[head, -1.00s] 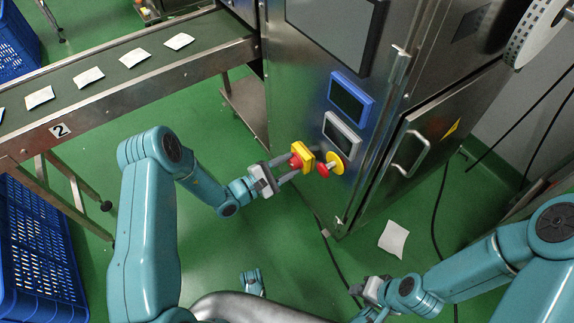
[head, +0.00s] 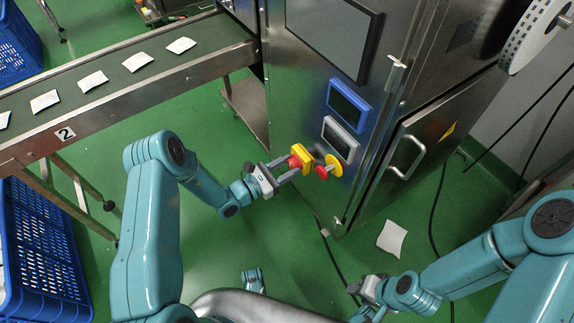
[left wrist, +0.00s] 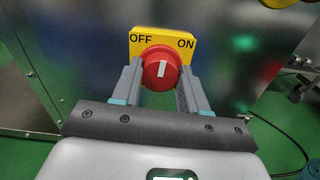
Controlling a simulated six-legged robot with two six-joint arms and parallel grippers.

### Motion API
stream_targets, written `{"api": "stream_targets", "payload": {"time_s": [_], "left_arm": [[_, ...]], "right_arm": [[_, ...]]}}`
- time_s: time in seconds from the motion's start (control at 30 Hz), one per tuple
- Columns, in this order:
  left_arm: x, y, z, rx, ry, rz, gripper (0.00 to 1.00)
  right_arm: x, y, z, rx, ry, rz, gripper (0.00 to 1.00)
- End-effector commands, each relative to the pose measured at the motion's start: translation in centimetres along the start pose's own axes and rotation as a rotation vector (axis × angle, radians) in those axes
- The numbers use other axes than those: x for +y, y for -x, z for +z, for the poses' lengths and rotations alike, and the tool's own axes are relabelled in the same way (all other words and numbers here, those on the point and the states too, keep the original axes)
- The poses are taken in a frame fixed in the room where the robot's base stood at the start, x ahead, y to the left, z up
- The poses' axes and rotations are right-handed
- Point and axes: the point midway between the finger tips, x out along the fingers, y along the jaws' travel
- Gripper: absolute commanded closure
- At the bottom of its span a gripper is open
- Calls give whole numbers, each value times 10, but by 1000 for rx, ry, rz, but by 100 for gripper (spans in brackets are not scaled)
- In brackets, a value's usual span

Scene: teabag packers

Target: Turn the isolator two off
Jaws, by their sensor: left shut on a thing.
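The isolator is a yellow plate (head: 306,159) with a red rotary knob (head: 295,162) on the steel cabinet's front. In the left wrist view, the plate (left wrist: 187,43) reads OFF at left and ON at right. The red knob (left wrist: 162,68) has a white mark that stands close to upright, leaning slightly right, between the two words. My left gripper (head: 283,169) is shut on the red knob, with one finger on each side; its fingers also flank the knob in the left wrist view (left wrist: 160,84). My right gripper (head: 364,291) hangs low, away from the cabinet; its fingers are unclear.
A red push button on a yellow disc (head: 334,166) sits just right of the isolator. The conveyor (head: 120,92), marked 2, carries white packets at left. A blue crate (head: 40,245) stands below it. A white packet (head: 391,238) and dark cables lie on the green floor.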

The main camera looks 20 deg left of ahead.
Motion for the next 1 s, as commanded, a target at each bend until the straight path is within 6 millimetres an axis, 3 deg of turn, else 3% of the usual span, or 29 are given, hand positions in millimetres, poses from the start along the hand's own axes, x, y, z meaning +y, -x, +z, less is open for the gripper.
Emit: {"api": "stream_targets", "payload": {"time_s": [0.6,1.0], "left_arm": [[0,1,-1,2,571,1,87],[1,1,-1,2,808,1,87]], "right_arm": [[-5,9,3,-6,7,-1,57],[-6,11,3,-8,8,-1,57]]}}
